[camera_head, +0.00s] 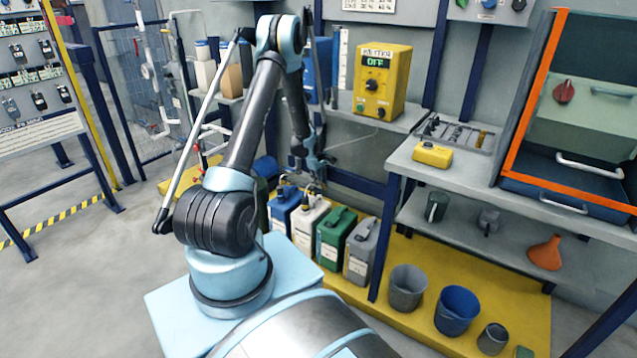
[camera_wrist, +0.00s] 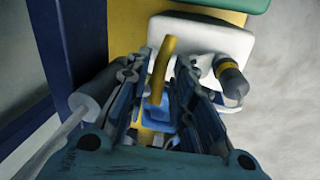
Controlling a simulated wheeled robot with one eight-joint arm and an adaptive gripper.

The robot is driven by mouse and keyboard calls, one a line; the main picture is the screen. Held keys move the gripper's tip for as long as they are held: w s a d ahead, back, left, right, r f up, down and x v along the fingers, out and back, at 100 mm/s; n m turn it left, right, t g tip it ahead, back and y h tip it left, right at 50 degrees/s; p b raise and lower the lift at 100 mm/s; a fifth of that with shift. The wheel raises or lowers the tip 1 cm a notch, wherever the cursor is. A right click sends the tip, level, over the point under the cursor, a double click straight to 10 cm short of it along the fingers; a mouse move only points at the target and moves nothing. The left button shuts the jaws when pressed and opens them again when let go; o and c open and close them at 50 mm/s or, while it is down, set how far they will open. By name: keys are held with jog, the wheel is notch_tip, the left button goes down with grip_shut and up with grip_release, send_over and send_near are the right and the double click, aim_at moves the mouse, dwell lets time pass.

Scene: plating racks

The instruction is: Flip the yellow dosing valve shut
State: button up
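In the wrist view, a yellow curved lever (camera_wrist: 167,58), which looks like the dosing valve's handle, stands between the two fingers of my gripper (camera_wrist: 160,78). Gaps show on both sides of it, so the fingers look open around it, not closed on it. A blue part (camera_wrist: 160,115) shows below the lever, between the fingers. The lever's lower end and its mount are partly hidden. In the head view, my gripper (camera_head: 317,168) hangs just above the row of canisters. I cannot make out the lever clearly there.
A white canister (camera_wrist: 205,35) with a dark spout stands close beside my right finger. Blue (camera_head: 284,205), white (camera_head: 308,222), green (camera_head: 336,232) and grey (camera_head: 361,246) canisters stand on the yellow platform. A blue post (camera_wrist: 75,45) runs close at left. A yellow meter box (camera_head: 381,80) sits on the shelf.

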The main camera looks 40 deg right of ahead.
grip_shut()
jog(key=shift+w+g, duration=0.1)
jog(key=shift+g, duration=0.3)
jog(key=shift+w+a+r+g+h, duration=0.1)
jog(key=shift+g+h, duration=0.3)
jog(key=shift+g, duration=0.4)
jog(key=shift+w+r+n+g+h, duration=0.1)
jog(key=shift+n+g+h, duration=0.1)
jog(key=shift+g, duration=0.65)
jog(key=shift+r+n+g+h, duration=0.1)
jog(key=shift+g+h, duration=0.1)
jog(key=shift+g, duration=0.65)
grip_release()
